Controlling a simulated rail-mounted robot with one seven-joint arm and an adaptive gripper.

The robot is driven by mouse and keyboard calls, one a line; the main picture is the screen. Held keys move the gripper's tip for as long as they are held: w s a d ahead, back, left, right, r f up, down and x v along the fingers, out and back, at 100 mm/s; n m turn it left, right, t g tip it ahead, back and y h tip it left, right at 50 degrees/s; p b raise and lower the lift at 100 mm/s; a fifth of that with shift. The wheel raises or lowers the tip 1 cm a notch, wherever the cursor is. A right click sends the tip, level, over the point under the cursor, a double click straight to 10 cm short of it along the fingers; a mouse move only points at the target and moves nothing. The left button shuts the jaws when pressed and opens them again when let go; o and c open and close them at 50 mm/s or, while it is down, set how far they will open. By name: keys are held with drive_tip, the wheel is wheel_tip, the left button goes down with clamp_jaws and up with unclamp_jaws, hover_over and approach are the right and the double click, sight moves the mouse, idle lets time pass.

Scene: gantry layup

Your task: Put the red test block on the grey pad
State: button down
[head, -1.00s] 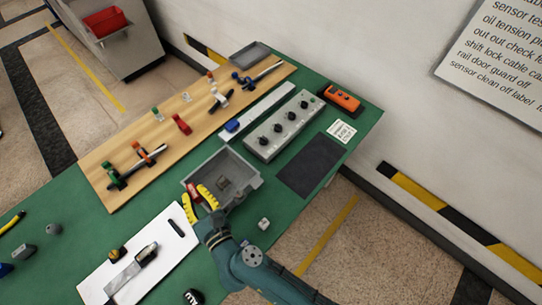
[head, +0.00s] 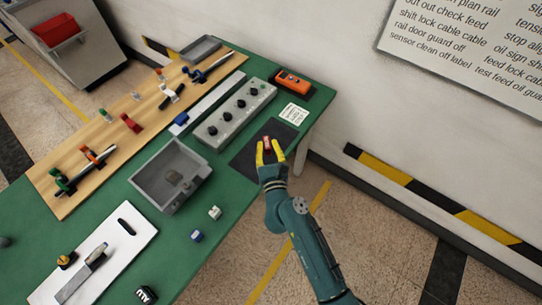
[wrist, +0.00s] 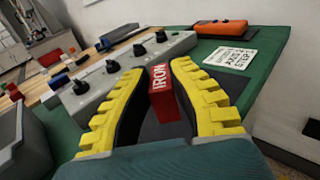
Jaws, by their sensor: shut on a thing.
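The red test block (head: 267,143), a small red box with white lettering reading "IRON" on its top, is held between the yellow fingers of my gripper (head: 268,152). The wrist view also shows the block (wrist: 165,98) between both fingers, roughly upright. The dark grey pad (head: 245,159) lies flat on the green table near its right edge. My gripper and the block are over the pad in the head view. I cannot tell whether the block touches the pad. The arm and fingers hide part of the pad.
A grey control box with black knobs (head: 236,114) stands beyond the pad, beside an orange device (head: 291,80) and a white printed card (head: 293,113). A grey tray (head: 146,182) is to the left. Small cubes (head: 215,213) (head: 196,236) lie in front.

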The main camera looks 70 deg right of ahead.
sight(268, 161)
wheel_tip(268, 161, down, 5)
drive_tip(key=b, duration=0.3)
drive_tip(key=shift+f, duration=0.15)
drive_tip(key=c, duration=1.5)
unclamp_jaws()
drive_tip(key=shift+f+b, duration=0.2)
drive_tip(key=shift+b, duration=0.1)
drive_tip(key=o, duration=0.4)
drive_tip(key=shift+c, duration=0.2)
